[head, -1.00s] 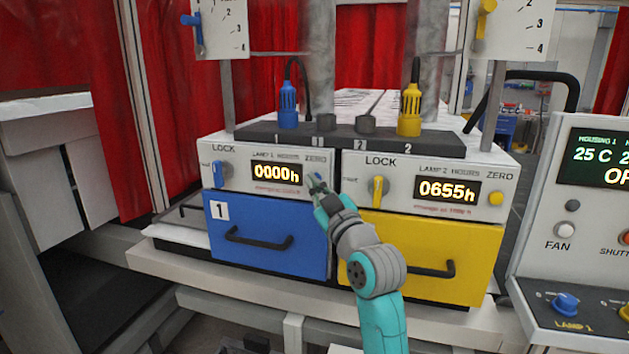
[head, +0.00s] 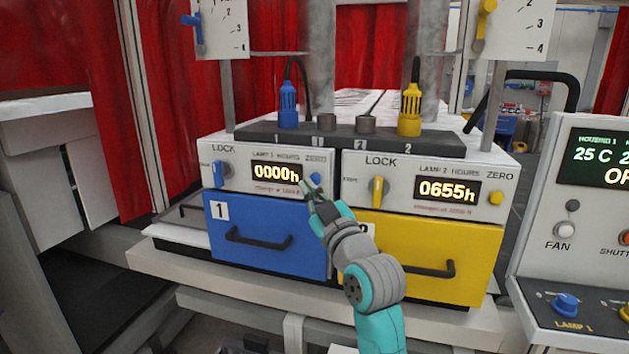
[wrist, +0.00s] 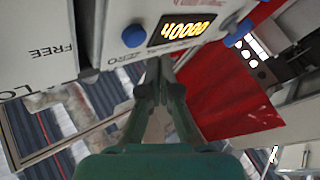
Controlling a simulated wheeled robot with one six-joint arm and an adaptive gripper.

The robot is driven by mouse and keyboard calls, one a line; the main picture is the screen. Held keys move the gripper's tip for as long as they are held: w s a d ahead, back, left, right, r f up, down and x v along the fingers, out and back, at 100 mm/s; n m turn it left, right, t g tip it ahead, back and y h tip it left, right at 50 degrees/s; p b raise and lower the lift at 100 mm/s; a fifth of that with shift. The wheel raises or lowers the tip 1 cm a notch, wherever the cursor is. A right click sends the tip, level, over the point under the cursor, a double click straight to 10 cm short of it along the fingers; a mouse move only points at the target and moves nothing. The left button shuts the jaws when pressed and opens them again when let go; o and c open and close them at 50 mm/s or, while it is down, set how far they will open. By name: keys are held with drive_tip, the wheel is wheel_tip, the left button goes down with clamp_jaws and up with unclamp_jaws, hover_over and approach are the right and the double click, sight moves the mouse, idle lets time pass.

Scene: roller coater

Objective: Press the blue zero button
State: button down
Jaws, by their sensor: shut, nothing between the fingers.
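The blue zero button (head: 315,179) is a small round knob under the ZERO label, right of the lamp 1 hours display (head: 276,173), which reads 0000h. My gripper (head: 311,194) is shut and empty, just below the button and apart from it. In the wrist view the picture is turned over. There the blue button (wrist: 134,36) lies ahead and slightly left of my closed fingertips (wrist: 159,64), with a gap between. The display (wrist: 182,29) is to its right.
The blue lock knob (head: 219,174) is left of the display. The lamp 2 panel with a yellow lock knob (head: 377,192) and yellow zero button (head: 495,198) is to the right. A blue drawer (head: 262,235) and a yellow drawer (head: 445,258) lie below, with protruding handles.

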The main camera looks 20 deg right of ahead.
drive_tip(key=shift+s+a, duration=0.55)
drive_tip(key=shift+s, duration=0.25)
drive_tip(key=shift+s+a, duration=0.5)
drive_tip(key=shift+s, duration=0.25)
drive_tip(key=s+f+m+g+h, duration=0.1)
drive_tip(key=s+f+m, duration=0.1)
drive_tip(key=s+f, duration=0.65)
drive_tip(key=s+f+m+g, duration=0.1)
drive_tip(key=s+f, duration=0.3)
drive_tip(key=f, duration=0.9)
drive_tip(key=s+f+m+g+h, duration=0.1)
drive_tip(key=s+f+m, duration=0.1)
drive_tip(key=s+f, duration=0.7)
drive_tip(key=s+f+m+g, duration=0.1)
drive_tip(key=s+f, duration=0.3)
drive_tip(key=s, duration=1.1)
drive_tip(key=s+f+m+g, duration=0.1)
drive_tip(key=s+f, duration=0.3)
drive_tip(key=s, duration=1.1)
drive_tip(key=shift+d+g+h, duration=0.3)
drive_tip(key=shift+d+g, duration=0.05)
drive_tip(key=shift+g, duration=0.35)
drive_tip(key=shift+f, duration=0.1)
